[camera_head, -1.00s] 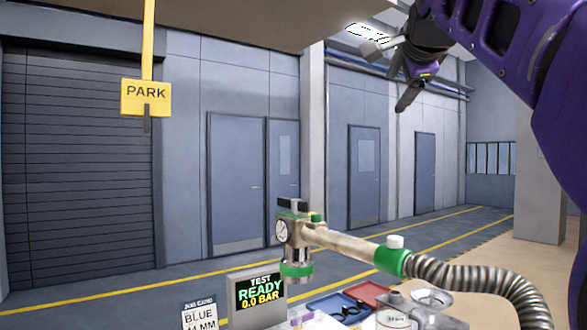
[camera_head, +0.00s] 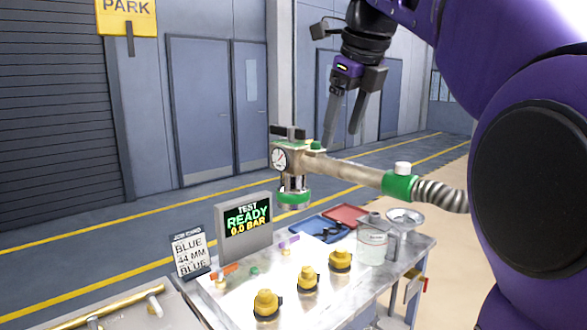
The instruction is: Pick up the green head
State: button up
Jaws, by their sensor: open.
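The green head (camera_head: 293,176) is a metal fill head with a round gauge, a dark top handle and a green ring at its lower end. It hangs above the table, joined to a pale tube with a green collar and a ribbed grey hose. My gripper (camera_head: 341,141) is open and empty, pointing down, just right of the head and above the tube in the picture. The left finger looks close to the tube; I cannot tell whether they touch.
Below is a table (camera_head: 345,290) with several yellow caps (camera_head: 308,278), a TEST READY screen (camera_head: 246,222), a job card (camera_head: 190,254) reading BLUE 44 MM, a blue tray (camera_head: 311,229), a red tray (camera_head: 346,215), a clear jug (camera_head: 372,246) and a funnel (camera_head: 404,218).

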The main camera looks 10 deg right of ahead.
aim_at(333, 161)
jog(key=x, duration=1.3)
jog(key=shift+w+d+r, duration=0.1)
jog(key=shift+w+d, duration=0.1)
grip_shut()
dwell(0.8)
